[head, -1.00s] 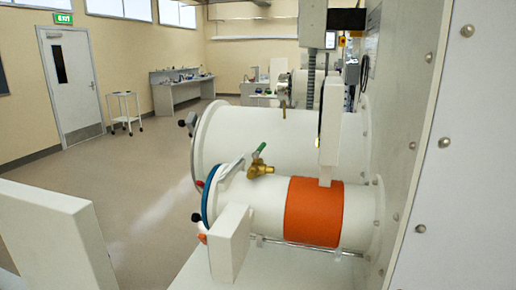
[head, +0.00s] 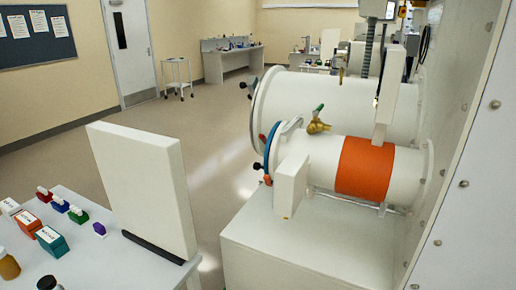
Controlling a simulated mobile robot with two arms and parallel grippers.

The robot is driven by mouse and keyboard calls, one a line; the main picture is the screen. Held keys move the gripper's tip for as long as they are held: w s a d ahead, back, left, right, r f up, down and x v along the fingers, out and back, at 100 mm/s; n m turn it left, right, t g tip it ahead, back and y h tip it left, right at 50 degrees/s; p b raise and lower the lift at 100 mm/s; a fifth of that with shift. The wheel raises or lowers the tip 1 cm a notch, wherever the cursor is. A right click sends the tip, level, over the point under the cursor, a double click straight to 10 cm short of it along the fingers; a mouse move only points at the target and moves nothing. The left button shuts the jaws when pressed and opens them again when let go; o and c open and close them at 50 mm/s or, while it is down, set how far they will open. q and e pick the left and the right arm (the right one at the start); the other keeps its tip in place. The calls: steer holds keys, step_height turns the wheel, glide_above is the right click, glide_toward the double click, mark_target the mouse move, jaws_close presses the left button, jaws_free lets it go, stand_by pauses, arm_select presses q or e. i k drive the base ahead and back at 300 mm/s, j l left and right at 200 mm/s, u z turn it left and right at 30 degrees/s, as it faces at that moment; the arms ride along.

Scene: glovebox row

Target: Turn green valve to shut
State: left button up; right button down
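The green valve has a small green lever handle (head: 319,107) on a brass body (head: 317,125). It sits on top of the smaller white cylinder (head: 318,163), left of the orange band. The handle slants up and to the right from the body. It is too small to tell the valve's exact setting. Neither of my grippers shows in the head view, and nothing is touching the valve.
A larger white cylinder (head: 350,103) lies behind the smaller one, which has an orange band (head: 365,167) and a blue-ringed end. A white block (head: 289,186) stands before it. A table (head: 100,262) with bottles, boxes and a white panel (head: 146,190) is at left; floor between is clear.

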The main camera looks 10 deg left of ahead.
mark_target(315, 113)
steer(key=k+j+z, duration=0.45)
steer(key=k+j, duration=0.45)
steer(key=k, duration=0.15)
steer(key=j+z, duration=0.1)
steer(key=j, duration=0.35)
steer(key=k+j+z, duration=0.1)
steer(key=j, duration=0.35)
steer(key=k+j+z, duration=0.1)
steer(key=j, duration=0.35)
steer(key=k+j+z, duration=0.1)
steer(key=j, duration=0.35)
steer(key=k+j+z, duration=0.1)
steer(key=j, duration=0.55)
steer(key=k+j, duration=0.15)
steer(key=i+l+u, duration=0.1)
steer(key=l, duration=0.55)
steer(key=i+l+u, duration=0.15)
steer(key=l, duration=0.45)
steer(key=i+l+u, duration=0.1)
steer(key=l, duration=0.55)
steer(key=i+l+u, duration=0.15)
steer(key=l, duration=0.55)
steer(key=i+l+u, duration=0.2)
steer(key=i+l, duration=0.25)
steer(key=i+l+u, duration=0.25)
steer(key=i+l, duration=0.2)
steer(key=l, duration=0.15)
steer(key=i+l, duration=0.15)
steer(key=i, duration=0.25)
